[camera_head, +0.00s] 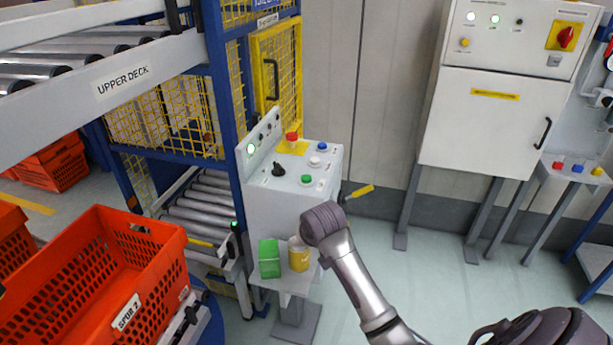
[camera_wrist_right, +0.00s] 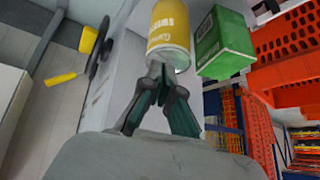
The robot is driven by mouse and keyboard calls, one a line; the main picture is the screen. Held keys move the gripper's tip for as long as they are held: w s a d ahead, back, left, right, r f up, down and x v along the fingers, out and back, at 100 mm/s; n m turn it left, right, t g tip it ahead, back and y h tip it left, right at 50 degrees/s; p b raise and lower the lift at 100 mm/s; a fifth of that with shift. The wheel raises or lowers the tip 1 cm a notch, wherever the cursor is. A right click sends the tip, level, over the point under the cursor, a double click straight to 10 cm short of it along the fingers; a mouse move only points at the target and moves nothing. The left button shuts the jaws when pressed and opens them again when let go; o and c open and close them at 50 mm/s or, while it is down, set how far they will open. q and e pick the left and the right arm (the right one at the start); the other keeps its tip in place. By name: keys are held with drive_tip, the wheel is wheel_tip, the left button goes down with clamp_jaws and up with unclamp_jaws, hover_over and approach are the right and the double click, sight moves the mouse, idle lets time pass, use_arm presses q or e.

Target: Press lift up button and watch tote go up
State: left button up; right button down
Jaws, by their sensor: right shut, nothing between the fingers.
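The control console (camera_head: 295,205) stands beside the blue lift frame. Its sloped top carries a green button (camera_head: 306,179), a white button (camera_head: 315,161), a blue button (camera_head: 322,146), a red mushroom button (camera_head: 292,136) and a black knob (camera_head: 278,169). Button labels are too small to read. An orange tote (camera_head: 125,318) with a white label sits at the lower left. My right arm reaches the console's front right; its gripper is hidden in the head view. In the right wrist view the right gripper (camera_wrist_right: 160,72) is shut and empty, its tips close to a yellow can.
The yellow can (camera_head: 299,257) and a green box (camera_head: 269,258) stand on a small shelf below the console; both show in the wrist view. Roller conveyors (camera_head: 200,205) lie left, beneath the upper deck (camera_head: 125,82). A white cabinet (camera_head: 485,125) stands right. Floor between is clear.

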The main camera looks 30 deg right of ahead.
sight(307, 178)
drive_tip(key=w+d+r+m, duration=0.1)
drive_tip(key=w+d+r, duration=0.1)
drive_tip(key=w+r, duration=0.1)
drive_tip(key=w+d+r+m+t, duration=0.1)
drive_tip(key=w+d+r, duration=0.1)
drive_tip(key=r, duration=0.3)
drive_tip(key=w+d+r+m, duration=0.1)
drive_tip(key=w+r, duration=0.3)
drive_tip(key=shift+w+d+m, duration=0.1)
drive_tip(key=shift+d+m, duration=0.3)
use_arm(q)
drive_tip(key=shift+a+r, duration=0.2)
drive_tip(key=shift+a, duration=0.15)
use_arm(e)
drive_tip(key=w+d+r+m+t, duration=0.1)
drive_tip(key=w+d+r+m, duration=0.1)
drive_tip(key=r, duration=0.6)
drive_tip(key=shift+w+d+r+m, duration=0.3)
drive_tip(key=shift+w+d, duration=0.3)
drive_tip(key=shift+w, duration=0.3)
use_arm(q)
drive_tip(key=shift+f, duration=0.1)
use_arm(e)
drive_tip(key=shift+f, duration=0.1)
